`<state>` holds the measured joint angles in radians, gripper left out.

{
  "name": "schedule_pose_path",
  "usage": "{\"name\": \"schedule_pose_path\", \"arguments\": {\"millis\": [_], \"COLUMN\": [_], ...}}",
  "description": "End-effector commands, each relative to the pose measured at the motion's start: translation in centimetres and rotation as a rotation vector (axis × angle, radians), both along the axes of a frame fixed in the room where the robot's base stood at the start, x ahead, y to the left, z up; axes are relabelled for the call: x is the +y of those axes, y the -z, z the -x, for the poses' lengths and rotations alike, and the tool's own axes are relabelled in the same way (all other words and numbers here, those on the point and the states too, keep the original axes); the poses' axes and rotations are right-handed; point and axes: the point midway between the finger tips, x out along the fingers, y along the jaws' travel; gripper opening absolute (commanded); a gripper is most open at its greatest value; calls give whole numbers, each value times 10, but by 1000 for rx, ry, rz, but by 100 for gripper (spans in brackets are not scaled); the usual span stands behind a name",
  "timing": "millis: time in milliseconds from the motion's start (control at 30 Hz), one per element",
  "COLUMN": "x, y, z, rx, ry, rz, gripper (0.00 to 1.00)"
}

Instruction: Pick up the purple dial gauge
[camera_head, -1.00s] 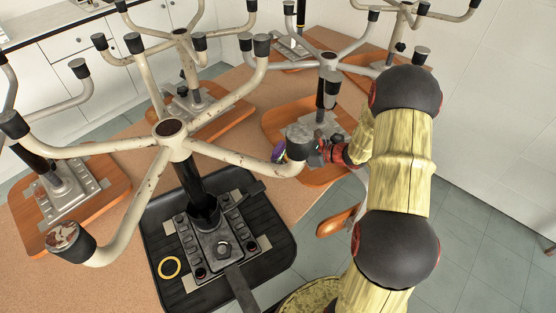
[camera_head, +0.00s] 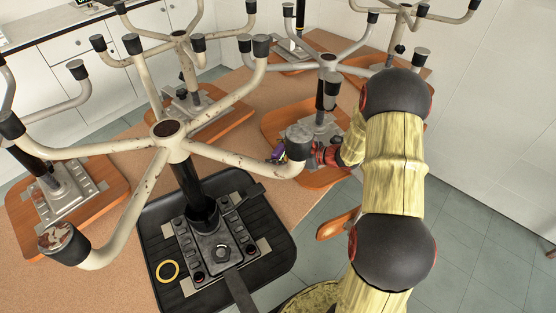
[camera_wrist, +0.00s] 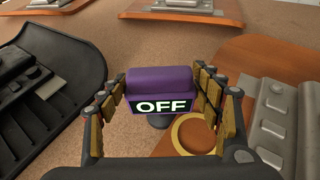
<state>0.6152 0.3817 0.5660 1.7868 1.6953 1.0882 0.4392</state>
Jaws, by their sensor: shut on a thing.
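The purple dial gauge (camera_wrist: 158,82) is between the fingers of my gripper (camera_wrist: 162,90) in the wrist view, its black display reading "OFF" in white facing the camera. My gripper is shut on it from both sides. A dark round part shows just below the display. In the head view the gauge (camera_head: 278,154) shows only as a small purple patch at the left of a grey leg cap, and that cap hides much of my gripper's fingers. The gauge appears held above the surface below it.
Upturned chair bases stand all around; the nearest cream one (camera_head: 230,158) reaches its leg close to my gripper. A black seat (camera_head: 270,225) carries a yellow ring (camera_head: 168,270).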

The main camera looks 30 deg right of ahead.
Motion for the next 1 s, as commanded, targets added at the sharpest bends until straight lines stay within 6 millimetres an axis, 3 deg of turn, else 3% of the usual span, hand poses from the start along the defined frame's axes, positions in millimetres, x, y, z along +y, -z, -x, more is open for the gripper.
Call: {"name": "schedule_pose_path", "arguments": {"millis": [533, 767, 1000], "x": [0, 0, -1], "y": [-1, -4, -32], "z": [0, 0, -1], "rx": [-1, -1, -4], "ry": [0, 0, 0], "rz": [0, 0, 2], "gripper": [23, 23, 23]}}
